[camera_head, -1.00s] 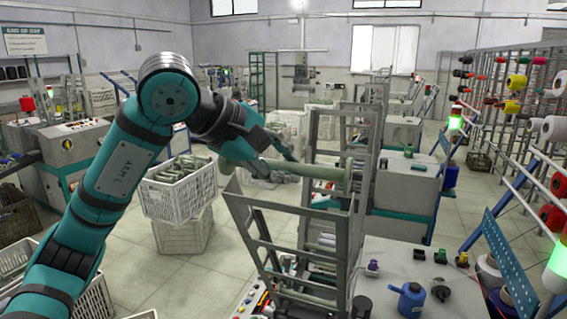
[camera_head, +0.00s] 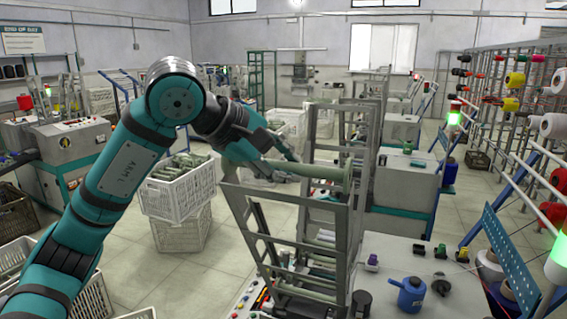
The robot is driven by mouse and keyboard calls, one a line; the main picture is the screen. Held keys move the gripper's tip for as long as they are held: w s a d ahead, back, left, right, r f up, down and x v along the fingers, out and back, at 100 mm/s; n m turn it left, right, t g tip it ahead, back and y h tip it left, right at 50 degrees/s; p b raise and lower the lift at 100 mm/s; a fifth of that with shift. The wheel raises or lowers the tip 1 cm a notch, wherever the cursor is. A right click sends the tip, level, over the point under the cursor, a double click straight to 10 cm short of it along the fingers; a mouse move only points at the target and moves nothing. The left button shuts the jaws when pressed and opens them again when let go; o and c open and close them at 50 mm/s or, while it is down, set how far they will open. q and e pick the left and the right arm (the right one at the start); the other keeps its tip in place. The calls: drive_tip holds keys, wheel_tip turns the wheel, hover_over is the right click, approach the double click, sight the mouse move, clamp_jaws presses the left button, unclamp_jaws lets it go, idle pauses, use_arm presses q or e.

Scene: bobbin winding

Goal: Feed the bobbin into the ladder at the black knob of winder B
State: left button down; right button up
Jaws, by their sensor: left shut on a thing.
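My left gripper (camera_head: 274,152) is shut on a long pale green bobbin (camera_head: 318,171). It holds the bobbin nearly level, with the flanged end pointing right. In the picture the bobbin lies across the top of the grey metal ladder (camera_head: 257,233) on the near winder; I cannot tell whether they touch. More bobbins lie low in this ladder. A small black knob-like part (camera_head: 419,249) is on the near winder's pale top (camera_head: 400,270), among purple, green and yellow ones. I cannot make out any winder letter. My right gripper is not in view.
A blue can (camera_head: 411,295) stands on the winder top, right of the ladder. A second ladder (camera_head: 325,130) rises just behind. A white crate of bobbins (camera_head: 178,195) sits on another crate to the left. Yarn racks (camera_head: 510,110) line the right side.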

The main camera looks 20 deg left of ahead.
use_arm(q)
drive_tip(key=shift+w+f+b, duration=0.35)
drive_tip(key=shift+f+b, duration=0.1)
drive_tip(key=shift+f, duration=0.3)
drive_tip(key=shift+w+f+b, duration=0.3)
drive_tip(key=shift+f+b, duration=0.15)
drive_tip(key=shift+f, duration=0.25)
wheel_tip(320, 180, down, 6)
drive_tip(key=w+b, duration=0.2)
drive_tip(key=b, duration=0.1)
drive_tip(key=shift+w+r+b, duration=0.25)
drive_tip(key=shift+b, duration=0.15)
drive_tip(key=shift+f, duration=0.15)
drive_tip(key=shift+w+f+b, duration=0.4)
drive_tip(key=shift+f+b, duration=0.2)
drive_tip(key=shift+f, duration=0.25)
drive_tip(key=shift+w+f+b, duration=0.4)
drive_tip(key=shift+f+b, duration=0.25)
drive_tip(key=shift+f, duration=0.25)
drive_tip(key=shift+w+f+b, duration=0.4)
drive_tip(key=shift+f+b, duration=0.2)
drive_tip(key=shift+f, duration=0.25)
drive_tip(key=shift+d+f, duration=0.1)
